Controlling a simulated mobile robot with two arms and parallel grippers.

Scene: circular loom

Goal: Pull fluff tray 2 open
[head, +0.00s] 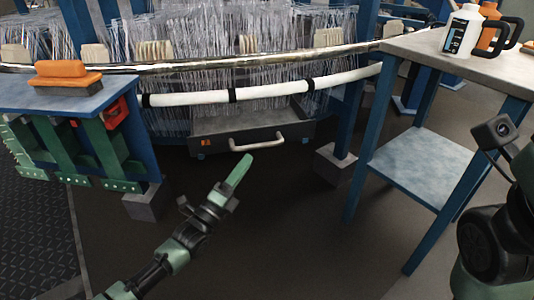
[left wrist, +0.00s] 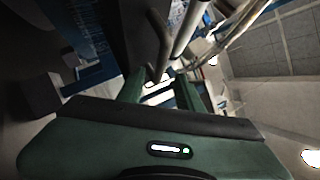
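A dark grey fluff tray (head: 222,143) sits low under the loom and looks shut, with an orange tag (head: 206,142) too small to read. Its pale bar handle (head: 257,143) is on the front. My left gripper (head: 242,167) points up at the handle, its tip just below it in the head view. In the left wrist view the two green fingers (left wrist: 160,88) are spread with a gap between them. A grey bar (left wrist: 159,48), probably the handle, shows beyond the fingertips; I cannot tell how far off. My right gripper is not in view.
A blue-legged table (head: 430,60) with a white bottle (head: 462,32) stands at the right. A blue bench (head: 60,95) with an orange-topped brush (head: 64,73) is at the left. A white curved tube (head: 200,98) runs above the tray. The dark floor before the tray is clear.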

